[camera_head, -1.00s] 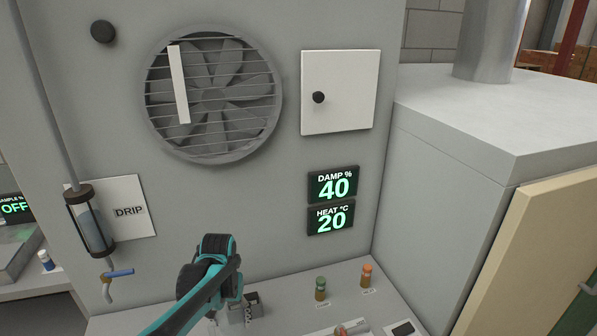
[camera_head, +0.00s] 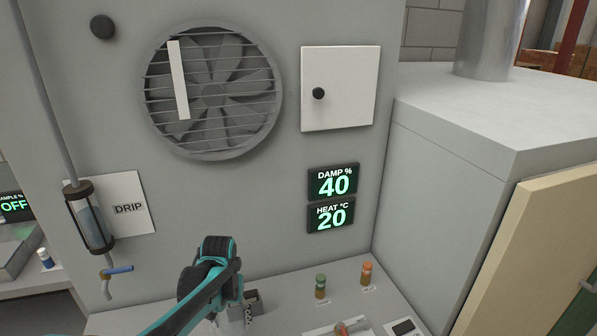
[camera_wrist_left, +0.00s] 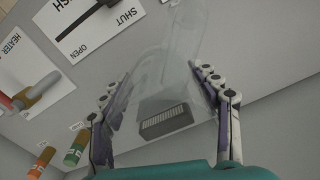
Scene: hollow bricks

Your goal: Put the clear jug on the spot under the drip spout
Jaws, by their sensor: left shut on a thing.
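The clear jug (camera_wrist_left: 180,48) is see-through and faint in the left wrist view, between the two fingers of my left gripper (camera_wrist_left: 158,78), which is shut on it. In the head view my left arm (camera_head: 208,280) reaches in from below; its fingers and the jug cannot be made out there. The drip spout (camera_head: 107,289), with a blue tap handle (camera_head: 119,269), hangs below a clear cylinder (camera_head: 91,222) beside the DRIP label (camera_head: 128,209). It is well left of my left gripper. The spot under the spout cannot be made out. My right gripper is not in view.
A small box with a dark opening (camera_head: 252,297) is just beside my arm. Above are a round fan (camera_head: 212,90) and a closed white door (camera_head: 341,88). The wall below the fan is clear.

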